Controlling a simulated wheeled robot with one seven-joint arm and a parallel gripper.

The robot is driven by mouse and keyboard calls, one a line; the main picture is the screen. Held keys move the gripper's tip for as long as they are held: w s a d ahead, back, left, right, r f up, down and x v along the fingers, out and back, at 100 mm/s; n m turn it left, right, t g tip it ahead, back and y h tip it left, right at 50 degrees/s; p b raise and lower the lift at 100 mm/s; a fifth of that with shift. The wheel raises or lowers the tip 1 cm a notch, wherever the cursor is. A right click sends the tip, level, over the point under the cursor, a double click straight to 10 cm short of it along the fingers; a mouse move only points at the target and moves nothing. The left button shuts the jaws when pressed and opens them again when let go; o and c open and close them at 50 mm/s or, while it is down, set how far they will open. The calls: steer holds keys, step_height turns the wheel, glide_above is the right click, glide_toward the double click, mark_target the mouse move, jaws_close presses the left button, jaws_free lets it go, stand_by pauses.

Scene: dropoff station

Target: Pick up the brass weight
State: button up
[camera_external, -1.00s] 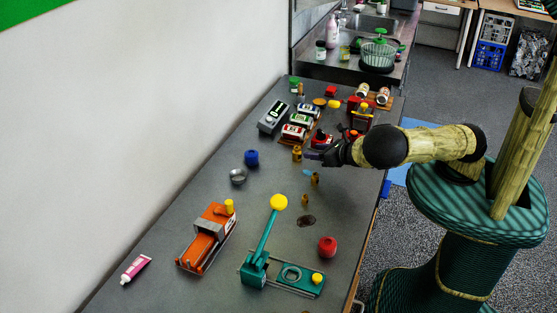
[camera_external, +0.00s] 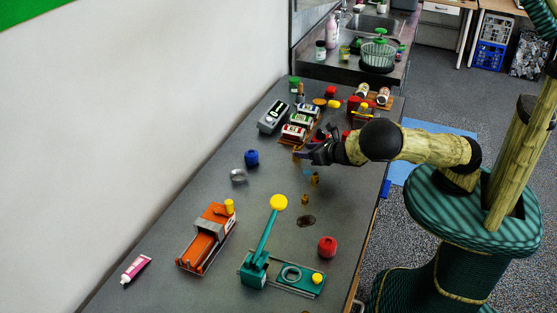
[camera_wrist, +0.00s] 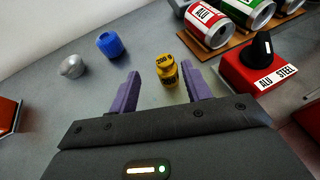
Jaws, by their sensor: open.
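A yellow brass weight marked 200 g (camera_wrist: 167,72) stands upright on the grey table, ahead of my gripper (camera_wrist: 162,88) in the wrist view. It lies in the gap between the two purple fingers, closer to the right finger. My gripper is open and empty, and no contact shows. In the external view my gripper (camera_external: 304,155) is low over the table and partly hides the weight (camera_external: 296,158). Two smaller brass weights (camera_external: 315,179) (camera_external: 305,199) stand nearer the camera.
A rack of cans (camera_wrist: 210,27) and a red ALU/STEEL switch box (camera_wrist: 262,68) are to the right in the wrist view. A teal lever device (camera_external: 298,280) and orange device (camera_external: 206,238) occupy the near table.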

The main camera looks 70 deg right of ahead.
mark_target(297, 147)
steer(key=shift+d+p+x, duration=0.15)
steer(key=shift+p+x, duration=0.05)
steer(key=shift+x, duration=1.1)
steer(key=shift+d+p+x, duration=0.15)
steer(key=shift+d+x, duration=0.05)
steer(key=shift+x, duration=1.15)
steer(key=shift+s, duration=0.15)
jaws_close()
step_height(297, 147, up, 10)
steer(key=shift+f, duration=0.1)
